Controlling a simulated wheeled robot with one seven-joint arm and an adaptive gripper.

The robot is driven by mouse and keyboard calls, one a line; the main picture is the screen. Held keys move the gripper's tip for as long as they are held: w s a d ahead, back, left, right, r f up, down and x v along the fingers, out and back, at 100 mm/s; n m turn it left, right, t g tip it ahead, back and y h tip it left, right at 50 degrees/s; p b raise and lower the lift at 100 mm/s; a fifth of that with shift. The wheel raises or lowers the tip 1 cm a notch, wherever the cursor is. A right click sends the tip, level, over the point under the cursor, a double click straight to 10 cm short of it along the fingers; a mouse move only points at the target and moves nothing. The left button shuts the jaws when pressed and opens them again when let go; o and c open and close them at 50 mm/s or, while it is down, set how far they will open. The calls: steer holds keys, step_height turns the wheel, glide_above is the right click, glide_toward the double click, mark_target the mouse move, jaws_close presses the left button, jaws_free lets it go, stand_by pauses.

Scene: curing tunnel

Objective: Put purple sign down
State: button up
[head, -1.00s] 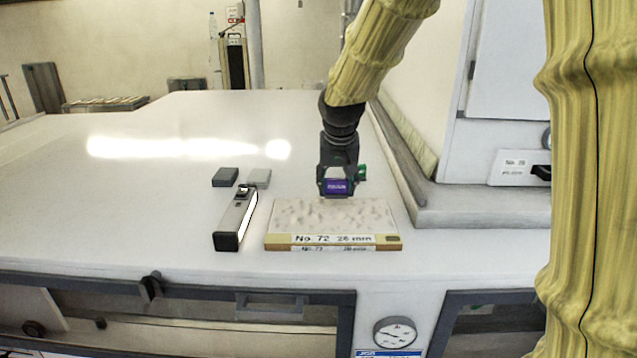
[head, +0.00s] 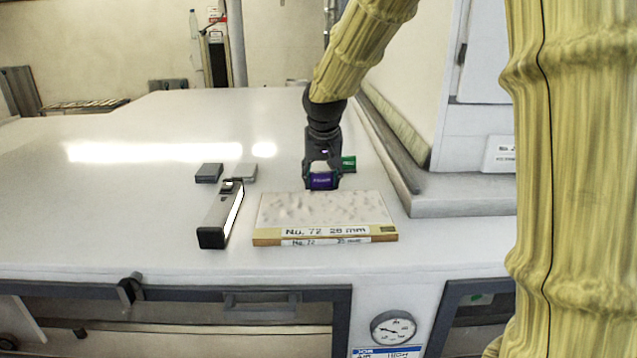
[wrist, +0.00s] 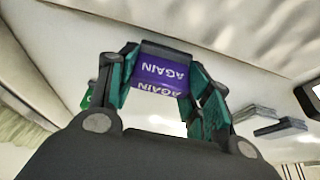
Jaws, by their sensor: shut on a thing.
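The purple sign (head: 322,182) is a small purple piece with white lettering. In the wrist view the sign (wrist: 163,71) reads "AGAIN" on two faces. My gripper (head: 321,178) is shut on it, with a green finger at each side in the wrist view. In the head view the sign appears just behind the back edge of the speckled board (head: 325,208). I cannot tell whether its underside touches the white surface.
A green piece (head: 348,163) stands close to the right of my gripper. The white top (head: 120,200) is clear farther left. A raised ledge (head: 450,205) bounds the right.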

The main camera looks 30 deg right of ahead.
steer(key=shift+w+f, duration=0.25)
steer(key=shift+w, duration=0.05)
steer(key=o, duration=1)
steer(key=shift+s+r, duration=0.1)
steer(key=shift+s, duration=0.1)
steer(key=shift+w, duration=0.1)
steer(key=p+v, duration=0.3)
steer(key=v, duration=0.9)
steer(key=shift+a, duration=0.1)
